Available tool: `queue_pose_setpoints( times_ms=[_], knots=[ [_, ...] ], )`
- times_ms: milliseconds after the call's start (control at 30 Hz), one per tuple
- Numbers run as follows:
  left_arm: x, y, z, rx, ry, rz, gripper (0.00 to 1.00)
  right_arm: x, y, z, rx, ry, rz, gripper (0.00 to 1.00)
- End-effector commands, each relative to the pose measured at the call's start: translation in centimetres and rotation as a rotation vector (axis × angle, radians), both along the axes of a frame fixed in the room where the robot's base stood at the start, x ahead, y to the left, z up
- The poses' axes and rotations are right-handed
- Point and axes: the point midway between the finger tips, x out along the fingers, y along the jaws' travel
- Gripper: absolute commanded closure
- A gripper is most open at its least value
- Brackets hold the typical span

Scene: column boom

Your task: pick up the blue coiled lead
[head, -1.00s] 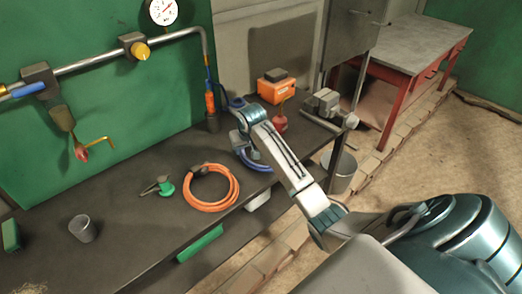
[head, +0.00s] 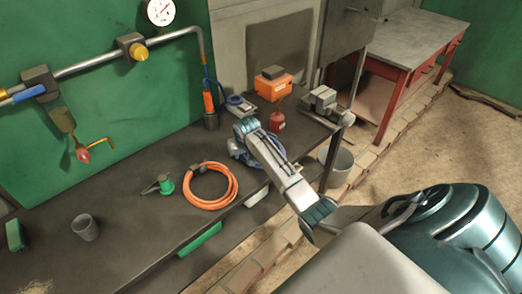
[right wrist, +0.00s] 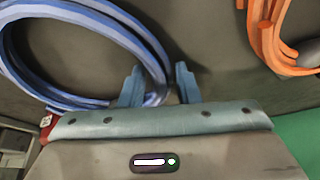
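The blue coiled lead (head: 236,148) lies on the dark bench, partly hidden behind my right arm in the head view. In the right wrist view the lead (right wrist: 95,15) shows as a large loop at the upper left. My right gripper (right wrist: 159,76) is low over it, with its two fingers apart. The right side of the loop runs between the fingers, with a small gap visible beside the right finger. In the head view the fingers are hidden behind my own wrist. My left gripper is in neither view.
An orange coiled hose (head: 210,186) lies left of the blue lead. A red can (head: 277,121), an orange box (head: 273,86) and a grey device (head: 238,104) stand behind. A green-handled tool (head: 165,185) and grey cup (head: 85,227) are further left. The bench's front edge is close.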

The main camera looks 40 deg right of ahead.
Motion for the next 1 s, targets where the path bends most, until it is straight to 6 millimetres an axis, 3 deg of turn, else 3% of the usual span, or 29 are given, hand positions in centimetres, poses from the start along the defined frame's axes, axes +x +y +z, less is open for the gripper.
queue_pose_setpoints(
  times_ms=[33, 133, 533, 1000],
  knots=[
    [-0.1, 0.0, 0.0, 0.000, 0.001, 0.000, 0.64, 0.0, 0.0, 0.0, 0.000, 0.000, 0.000, 0.81],
    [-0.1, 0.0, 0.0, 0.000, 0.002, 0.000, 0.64, 0.0, 0.0, 0.0, 0.000, 0.000, 0.000, 1.00],
    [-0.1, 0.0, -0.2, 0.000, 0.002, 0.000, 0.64, 0.1, -0.1, 0.5, -0.002, -0.004, 0.000, 1.00],
    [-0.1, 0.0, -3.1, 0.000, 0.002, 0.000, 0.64, 0.2, -0.1, 8.5, -0.002, -0.006, 0.000, 1.00]
  ],
)
